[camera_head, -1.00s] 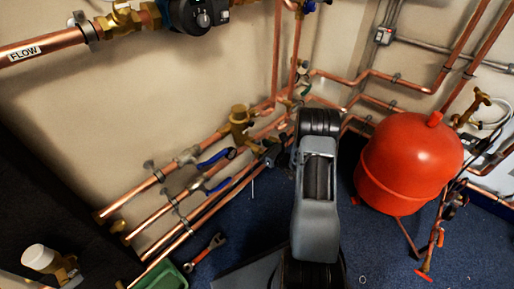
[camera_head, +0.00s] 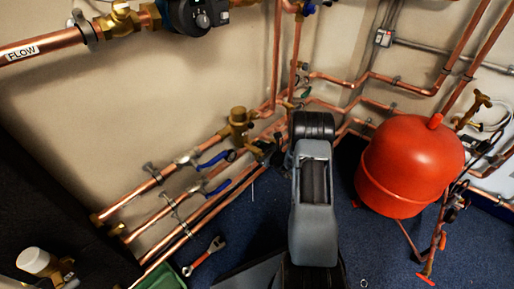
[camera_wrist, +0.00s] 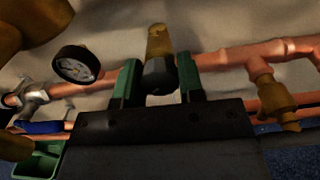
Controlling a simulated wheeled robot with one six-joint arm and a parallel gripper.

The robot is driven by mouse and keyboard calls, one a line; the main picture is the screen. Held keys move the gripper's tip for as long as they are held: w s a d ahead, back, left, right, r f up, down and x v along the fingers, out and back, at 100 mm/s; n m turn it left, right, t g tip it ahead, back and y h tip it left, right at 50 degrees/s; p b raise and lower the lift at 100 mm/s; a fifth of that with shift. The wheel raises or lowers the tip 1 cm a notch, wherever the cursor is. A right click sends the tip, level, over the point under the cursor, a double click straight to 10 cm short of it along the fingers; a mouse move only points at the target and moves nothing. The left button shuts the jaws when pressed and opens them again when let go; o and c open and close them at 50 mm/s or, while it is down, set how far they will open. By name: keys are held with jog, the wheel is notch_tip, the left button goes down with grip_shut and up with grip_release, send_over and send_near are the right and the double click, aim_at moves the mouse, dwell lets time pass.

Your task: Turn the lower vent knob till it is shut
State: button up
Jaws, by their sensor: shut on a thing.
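In the wrist view, a dark knob (camera_wrist: 158,76) sits at the end of a brass vent body (camera_wrist: 160,42) near a copper pipe. My gripper (camera_wrist: 160,82) has its two green-padded fingers on either side of the knob and is shut on it. The knob's far side and any marks on it are too dark to read. In the head view my own arm covers the gripper and the knob.
A round gauge (camera_wrist: 77,64) is left of the fingers, and a brass fitting (camera_wrist: 277,95) is to the right. Copper pipes with blue-handled valves (camera_head: 215,160) run along the wall. A red tank (camera_head: 408,165) stands right of my arm. A wrench (camera_head: 205,255) lies on the floor.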

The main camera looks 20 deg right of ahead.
jog(key=shift+c, duration=1.2)
jog(key=shift+m, duration=0.3)
jog(key=m+p, duration=0.3)
jog(key=m, duration=0.1)
jog(key=shift+r+m, duration=0.1)
jog(key=shift+m, duration=0.2)
jog(key=m+p, duration=0.2)
jog(key=m, duration=0.1)
jog(key=shift+a+m, duration=0.1)
jog(key=shift+m, duration=0.2)
jog(key=m+p, duration=0.1)
jog(key=m, duration=0.2)
jog(key=shift+s+m+p, duration=0.1)
jog(key=shift+m+p, duration=0.2)
jog(key=m+p, duration=0.2)
jog(key=m, duration=0.4)
jog(key=m+p, duration=0.1)
jog(key=m, duration=0.4)
jog(key=shift+m, duration=0.7)
